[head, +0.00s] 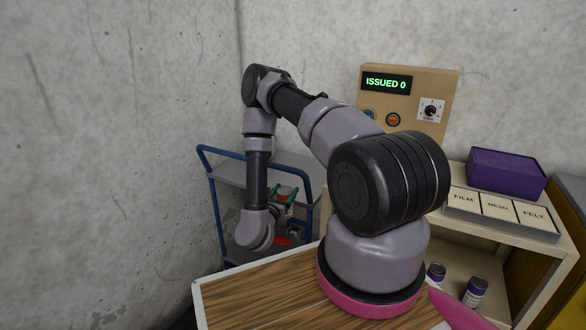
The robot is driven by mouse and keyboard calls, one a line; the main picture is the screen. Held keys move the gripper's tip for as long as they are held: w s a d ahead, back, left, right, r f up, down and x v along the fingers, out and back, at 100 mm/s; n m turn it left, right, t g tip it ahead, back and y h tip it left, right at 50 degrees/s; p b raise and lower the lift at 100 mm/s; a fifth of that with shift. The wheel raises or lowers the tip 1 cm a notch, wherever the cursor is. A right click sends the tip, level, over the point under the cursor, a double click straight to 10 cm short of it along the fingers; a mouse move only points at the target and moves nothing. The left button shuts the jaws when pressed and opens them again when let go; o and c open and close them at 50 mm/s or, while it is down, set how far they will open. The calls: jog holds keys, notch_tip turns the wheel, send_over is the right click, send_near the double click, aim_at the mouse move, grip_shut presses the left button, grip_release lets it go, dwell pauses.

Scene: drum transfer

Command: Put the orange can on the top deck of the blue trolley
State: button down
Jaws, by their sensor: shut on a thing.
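The blue trolley (214,196) stands against the concrete wall at the left, with a grey top deck (228,172) and a lower deck. My gripper (287,200) shows small behind my forearm, with green fingers, at the trolley's right side. It is shut on a small can with an orange-brown part (287,191), which I take as the orange can. My arm and the fingers hide part of the can. I cannot tell whether the can touches the deck.
A tan dispenser (428,93) reads "ISSUED 0". A purple box (506,171) and a tray of FILM, MESH and FELT tiles (500,213) sit on a shelf unit. Purple-labelled cans (474,291) stand below. A red object (283,241) shows low in the trolley.

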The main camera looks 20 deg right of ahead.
jog(key=x, duration=1.7)
jog(key=shift+w+d+f, duration=0.1)
jog(key=shift+d+f, duration=0.1)
jog(key=shift+d, duration=0.3)
jog(key=shift+f, duration=0.15)
grip_release()
